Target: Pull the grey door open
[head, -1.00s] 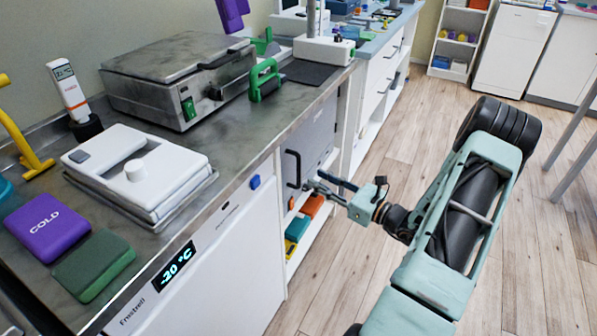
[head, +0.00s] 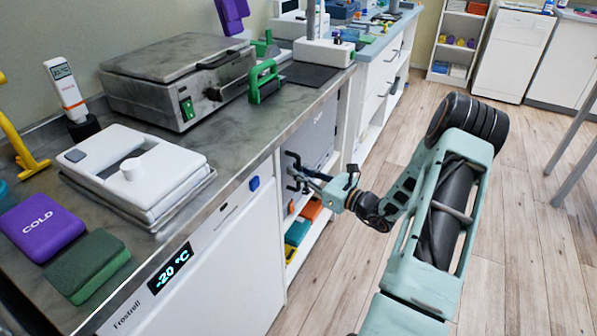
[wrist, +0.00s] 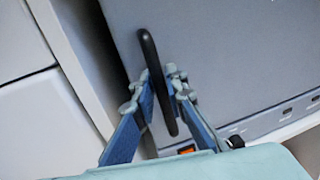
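The grey door (head: 322,138) is a flat panel under the counter and looks closed. Its black bar handle (head: 290,158) is near the door's left edge. In the wrist view the handle (wrist: 152,60) stands upright, slightly tilted, before the grey door (wrist: 235,55). My gripper (head: 304,177) is at the handle, low on it. In the wrist view my gripper (wrist: 160,88) has one blue finger on each side of the bar. The fingers look open around it; firm contact on both sides is not clear.
The white freezer (head: 215,270) with a lit display is left of the door. An open shelf with coloured boxes (head: 297,232) lies below the door. The counter (head: 235,150) overhangs above. The wooden floor (head: 350,265) to the right is clear.

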